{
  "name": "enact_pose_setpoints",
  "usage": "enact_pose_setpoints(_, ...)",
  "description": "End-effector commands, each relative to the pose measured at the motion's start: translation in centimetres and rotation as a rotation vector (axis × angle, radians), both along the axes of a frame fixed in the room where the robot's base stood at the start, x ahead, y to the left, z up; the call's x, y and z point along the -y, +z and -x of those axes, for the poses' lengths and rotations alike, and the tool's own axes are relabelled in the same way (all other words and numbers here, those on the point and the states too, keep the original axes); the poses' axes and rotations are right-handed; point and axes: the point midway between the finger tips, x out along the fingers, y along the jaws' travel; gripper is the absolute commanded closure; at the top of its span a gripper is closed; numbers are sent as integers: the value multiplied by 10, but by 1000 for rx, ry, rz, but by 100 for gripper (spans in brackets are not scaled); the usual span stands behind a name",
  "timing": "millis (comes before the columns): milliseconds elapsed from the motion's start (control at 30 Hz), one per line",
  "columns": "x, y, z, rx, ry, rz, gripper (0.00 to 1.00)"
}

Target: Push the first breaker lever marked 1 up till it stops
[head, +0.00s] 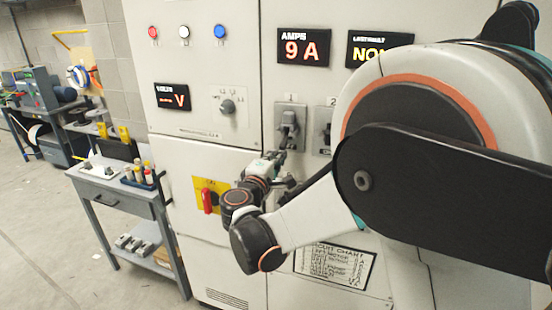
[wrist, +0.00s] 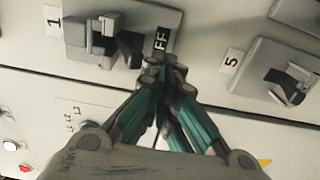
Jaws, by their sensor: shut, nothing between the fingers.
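The breaker marked 1 (head: 291,108) is a grey plate on the cabinet front, with its number label above it. Its dark lever (head: 288,124) sits on the plate and also shows in the wrist view (wrist: 128,49), leaning toward the partly covered OFF label (wrist: 161,40). My gripper (head: 281,156) is just below the lever in the head view. In the wrist view its teal-sided fingers (wrist: 166,66) are shut together and empty, with the tips by the OFF end of the plate. A small gap seems to lie between tips and lever; contact is hard to judge.
Breaker 2 (head: 323,128) is to the right, partly behind my arm. The breaker marked 5 (wrist: 282,76) shows in the wrist view. A red rotary handle (head: 208,201) on a yellow plate is lower left. A side table (head: 110,190) stands left of the cabinet.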

Motion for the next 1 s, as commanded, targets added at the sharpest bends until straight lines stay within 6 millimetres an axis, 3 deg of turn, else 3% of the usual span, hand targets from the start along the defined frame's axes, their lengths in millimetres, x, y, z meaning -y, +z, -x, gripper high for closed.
enact_pose_setpoints(567,0,9,0,0,0,0,100)
enact_pose_setpoints(1000,0,-5,0,0,0,0,100)
